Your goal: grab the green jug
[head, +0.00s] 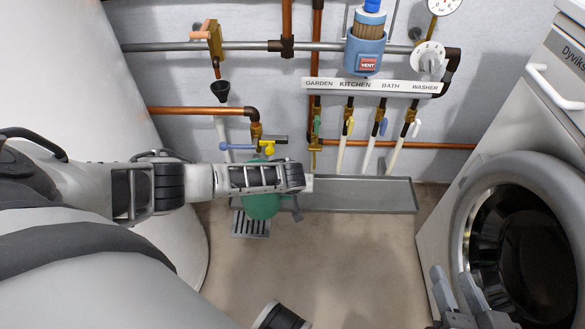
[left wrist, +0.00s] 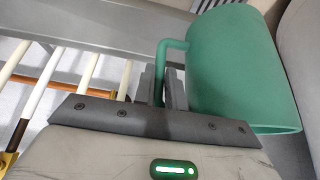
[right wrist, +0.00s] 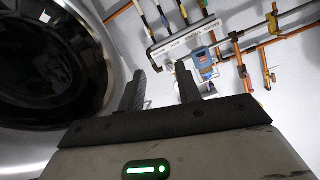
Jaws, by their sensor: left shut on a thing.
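The green jug (head: 262,206) is partly hidden under my left forearm in the head view, over the floor grate. It fills the upper right of the left wrist view (left wrist: 240,70). My left gripper (left wrist: 162,88) is shut on the jug's handle, with the handle bar between its two fingers and the jug body beside them. In the head view my left arm mostly covers that gripper. I cannot tell whether the jug touches the floor. My right gripper (head: 453,280) is in front of the washing machine; it is open and empty in the right wrist view (right wrist: 160,88).
A slotted floor grate (head: 250,225) lies below the jug. A grey trough (head: 360,194) runs along the wall, under pipes with labelled valves (head: 373,86). The washing machine (head: 525,225) stands at the right and a white tank (head: 100,90) at the left. The middle floor is clear.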

